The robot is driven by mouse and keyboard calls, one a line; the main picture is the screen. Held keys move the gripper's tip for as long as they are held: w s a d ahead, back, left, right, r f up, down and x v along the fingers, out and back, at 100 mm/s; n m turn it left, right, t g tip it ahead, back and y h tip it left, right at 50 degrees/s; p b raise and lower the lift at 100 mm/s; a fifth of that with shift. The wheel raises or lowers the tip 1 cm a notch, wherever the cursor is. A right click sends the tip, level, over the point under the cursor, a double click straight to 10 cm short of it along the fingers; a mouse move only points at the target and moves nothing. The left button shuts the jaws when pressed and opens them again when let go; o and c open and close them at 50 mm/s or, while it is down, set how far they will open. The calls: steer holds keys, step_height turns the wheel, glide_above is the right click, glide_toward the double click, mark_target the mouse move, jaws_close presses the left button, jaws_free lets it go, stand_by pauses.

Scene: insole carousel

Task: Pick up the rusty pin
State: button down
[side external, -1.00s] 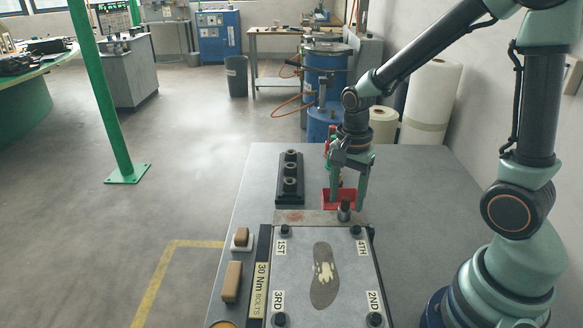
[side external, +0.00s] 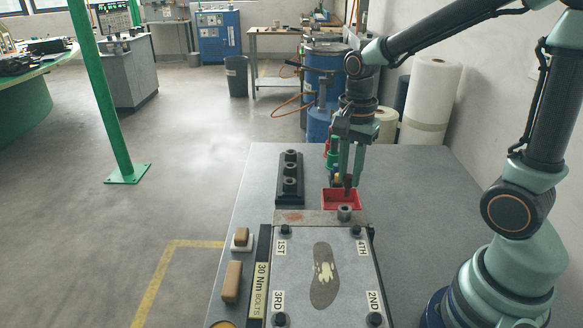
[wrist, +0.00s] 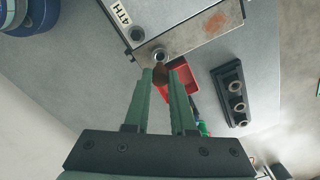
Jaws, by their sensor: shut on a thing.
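The rusty pin (side external: 347,183) is a short, dark brown piece held between the fingertips of my gripper (side external: 349,174). In the wrist view the brown pin (wrist: 160,75) shows between the two green fingers of my gripper (wrist: 162,78), which are shut on it. The pin is above the round grey bushing (side external: 344,213) at the back edge of the plate. The bushing also shows in the wrist view (wrist: 159,56), with an open hole. The upper part of the pin is partly hidden by the fingers.
A red tray (side external: 330,198) sits just behind the bushing. A black block with several sockets (side external: 290,187) stands to its left. The fixture plate (side external: 300,262) with an insole fills the front. Small bottles (side external: 334,160) stand behind the tray. Bare table lies at right.

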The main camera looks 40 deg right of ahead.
mark_target(349, 176)
step_height(349, 176, up, 14)
stand_by(0.3)
